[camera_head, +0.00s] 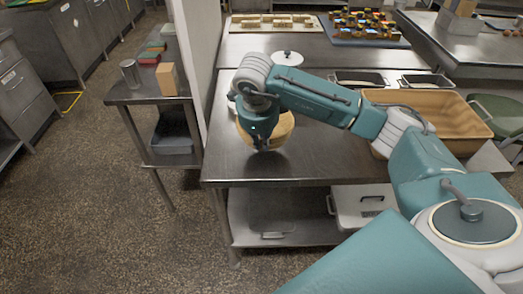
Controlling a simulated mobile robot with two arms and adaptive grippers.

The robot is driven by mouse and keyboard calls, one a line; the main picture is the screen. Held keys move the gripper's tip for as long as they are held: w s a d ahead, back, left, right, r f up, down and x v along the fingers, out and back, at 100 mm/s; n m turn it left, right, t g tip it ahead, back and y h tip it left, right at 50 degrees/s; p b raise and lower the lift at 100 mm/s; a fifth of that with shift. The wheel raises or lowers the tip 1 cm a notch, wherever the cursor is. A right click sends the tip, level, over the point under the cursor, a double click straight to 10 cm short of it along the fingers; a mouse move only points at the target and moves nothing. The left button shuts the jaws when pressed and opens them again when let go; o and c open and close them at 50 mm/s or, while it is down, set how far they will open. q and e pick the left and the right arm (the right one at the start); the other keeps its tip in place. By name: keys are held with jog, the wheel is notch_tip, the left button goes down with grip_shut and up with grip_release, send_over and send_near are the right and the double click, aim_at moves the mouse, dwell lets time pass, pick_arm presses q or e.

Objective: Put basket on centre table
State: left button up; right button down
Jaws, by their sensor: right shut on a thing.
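A round tan basket (283,128) is in the head view, over the left part of the steel table (300,172) in the middle. My right arm reaches in from the right, and my right gripper (262,146) points down at the basket's front left side, shut on it. The gripper and wrist hide part of the basket. I cannot tell whether its bottom touches the table top. My left gripper is not in view.
A large tan tray (440,105) is on the table's right. A white lid-like disc (287,58) sits behind. A small side table (140,93) with a metal cup (130,73) stands left, beyond a narrow wall (196,45). The table's front middle is clear.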

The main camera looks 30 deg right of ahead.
notch_tip(320, 180, down, 4)
jog(key=shift+f+p, duration=0.1)
jog(key=shift+p, duration=0.35)
jog(key=shift+w+f, duration=0.1)
jog(key=shift+f, duration=0.15)
jog(key=shift+f, duration=0.2)
jog(key=c, duration=1.8)
grip_release()
jog(key=shift+c, duration=0.2)
